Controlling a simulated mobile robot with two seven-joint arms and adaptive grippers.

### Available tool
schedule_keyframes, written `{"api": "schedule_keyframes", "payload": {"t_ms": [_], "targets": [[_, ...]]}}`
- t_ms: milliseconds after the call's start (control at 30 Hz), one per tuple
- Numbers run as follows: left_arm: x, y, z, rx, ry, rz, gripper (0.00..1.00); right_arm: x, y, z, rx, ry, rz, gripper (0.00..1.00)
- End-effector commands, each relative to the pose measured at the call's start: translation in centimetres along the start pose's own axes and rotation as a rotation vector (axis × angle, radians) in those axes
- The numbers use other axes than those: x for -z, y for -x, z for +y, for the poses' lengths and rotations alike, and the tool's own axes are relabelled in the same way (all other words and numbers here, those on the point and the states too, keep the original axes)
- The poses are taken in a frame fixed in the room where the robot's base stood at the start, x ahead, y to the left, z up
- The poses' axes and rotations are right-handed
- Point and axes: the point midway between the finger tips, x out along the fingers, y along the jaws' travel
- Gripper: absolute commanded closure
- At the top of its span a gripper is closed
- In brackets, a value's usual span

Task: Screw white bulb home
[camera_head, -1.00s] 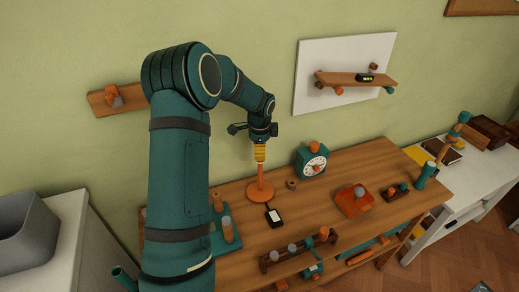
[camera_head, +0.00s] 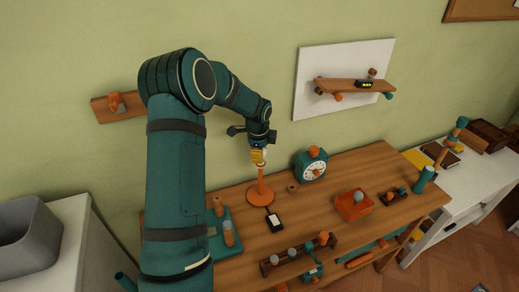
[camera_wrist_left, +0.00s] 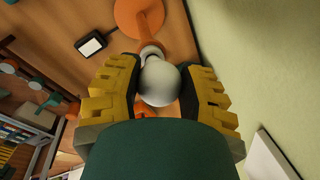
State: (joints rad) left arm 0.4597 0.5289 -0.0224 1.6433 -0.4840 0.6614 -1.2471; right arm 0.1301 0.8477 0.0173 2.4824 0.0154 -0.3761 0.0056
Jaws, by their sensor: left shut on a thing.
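The white bulb (camera_wrist_left: 159,84) is a round white globe between the yellow fingers of my left gripper (camera_wrist_left: 162,92) in the left wrist view. The gripper is shut on it. The bulb sits in line with the top of an orange lamp stand (camera_wrist_left: 148,24), at a pale collar (camera_wrist_left: 152,52). Whether its thread is fully seated is hidden. In the head view my left gripper (camera_head: 258,157) points down over the lamp stand (camera_head: 260,186), whose round base rests on the wooden table. The bulb is mostly hidden there by the fingers. My right gripper is in neither view.
A small device with a white face (camera_head: 274,220) lies just in front of the lamp base. A teal rack (camera_head: 222,240) stands at the left. The green wall is close behind.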

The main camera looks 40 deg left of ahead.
Motion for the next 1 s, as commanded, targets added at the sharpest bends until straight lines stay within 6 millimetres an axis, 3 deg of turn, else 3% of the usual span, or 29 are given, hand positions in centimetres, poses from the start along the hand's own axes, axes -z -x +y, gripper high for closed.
{"api": "schedule_keyframes", "payload": {"t_ms": [367, 700, 1000], "targets": [[0.0, 0.1, -0.2, 0.005, -0.04, 0.008, 1.0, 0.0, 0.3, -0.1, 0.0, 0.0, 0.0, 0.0], [0.0, 0.2, -0.3, 0.005, -0.309, 0.06, 1.0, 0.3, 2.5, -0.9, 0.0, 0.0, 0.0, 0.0], [0.0, 0.0, -0.3, 0.007, -0.324, 0.063, 1.0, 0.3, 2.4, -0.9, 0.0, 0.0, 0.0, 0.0]]}}
